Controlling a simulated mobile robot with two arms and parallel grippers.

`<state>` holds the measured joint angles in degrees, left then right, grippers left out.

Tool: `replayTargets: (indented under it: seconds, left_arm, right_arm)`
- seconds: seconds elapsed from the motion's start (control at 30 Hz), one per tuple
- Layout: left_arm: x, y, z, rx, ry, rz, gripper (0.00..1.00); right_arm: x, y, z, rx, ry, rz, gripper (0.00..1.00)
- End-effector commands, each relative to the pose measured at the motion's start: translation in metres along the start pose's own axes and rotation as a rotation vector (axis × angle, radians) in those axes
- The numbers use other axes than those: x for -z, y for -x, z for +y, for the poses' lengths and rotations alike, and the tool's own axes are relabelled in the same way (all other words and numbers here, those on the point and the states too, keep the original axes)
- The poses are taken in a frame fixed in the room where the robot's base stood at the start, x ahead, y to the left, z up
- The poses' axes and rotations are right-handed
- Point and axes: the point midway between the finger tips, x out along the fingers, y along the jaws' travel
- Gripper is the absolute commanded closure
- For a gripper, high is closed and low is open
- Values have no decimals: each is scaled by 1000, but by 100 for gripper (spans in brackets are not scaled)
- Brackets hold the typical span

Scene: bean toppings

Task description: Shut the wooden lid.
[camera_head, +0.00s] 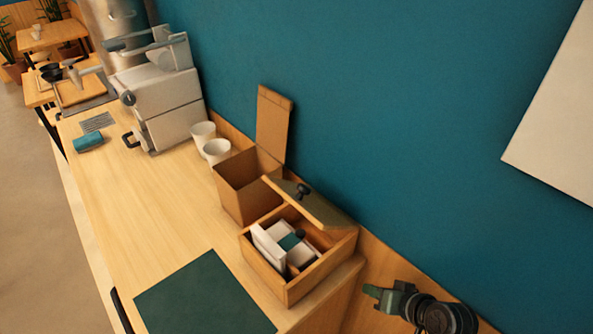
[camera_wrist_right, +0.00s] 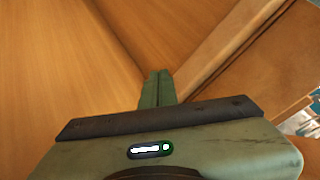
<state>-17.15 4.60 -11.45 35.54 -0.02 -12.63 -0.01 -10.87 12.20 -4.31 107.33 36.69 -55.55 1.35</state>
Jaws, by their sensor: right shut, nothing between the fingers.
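A low wooden box (camera_head: 292,290) stands at the right end of the counter. Its flat lid (camera_head: 325,212), with a dark knob (camera_head: 303,190), is at the back of the box, tilted and leaving the front open. Behind it is a taller brown box (camera_head: 240,187) with an open top and an upright back flap (camera_head: 273,127). My right gripper (camera_head: 372,291) is to the right of the low box, apart from it, shut and empty. In the right wrist view its fingers (camera_wrist_right: 157,88) are together, with wooden surfaces beyond. My left gripper is not in view.
Inside the low box are white and dark green items (camera_head: 272,250). A dark green mat (camera_head: 205,300) lies in front. Two white cups (camera_head: 216,151) and a coffee machine (camera_head: 165,100) stand farther back. A blue wall (camera_head: 420,150) bounds the counter. The counter's middle is clear.

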Motion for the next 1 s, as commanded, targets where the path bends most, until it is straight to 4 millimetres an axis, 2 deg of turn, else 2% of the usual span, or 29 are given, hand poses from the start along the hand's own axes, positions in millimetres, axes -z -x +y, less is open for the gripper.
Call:
replayTargets:
  seconds: [0.03,0.1,0.2,0.3,0.47,0.6,0.73,0.87,1.0]
  left_arm:
    - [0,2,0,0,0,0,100]
    - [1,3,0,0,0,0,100]
    - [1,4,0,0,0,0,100]
    - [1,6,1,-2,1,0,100]
    - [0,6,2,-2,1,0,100]
    - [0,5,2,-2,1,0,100]
    - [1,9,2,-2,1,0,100]
    - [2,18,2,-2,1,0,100]
    - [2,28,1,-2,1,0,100]
  right_arm:
    - [25,16,-19,44,16,35,100]
    - [51,38,-47,113,36,70,100]
    - [83,76,-90,218,84,115,100]
    - [102,116,-132,317,144,147,100]
    - [143,145,-164,464,138,225,100]
    - [168,157,-175,542,108,272,100]
    - [177,158,-182,566,96,285,100]
    - [182,144,-193,569,94,284,100]
    - [188,123,-208,567,92,283,100]
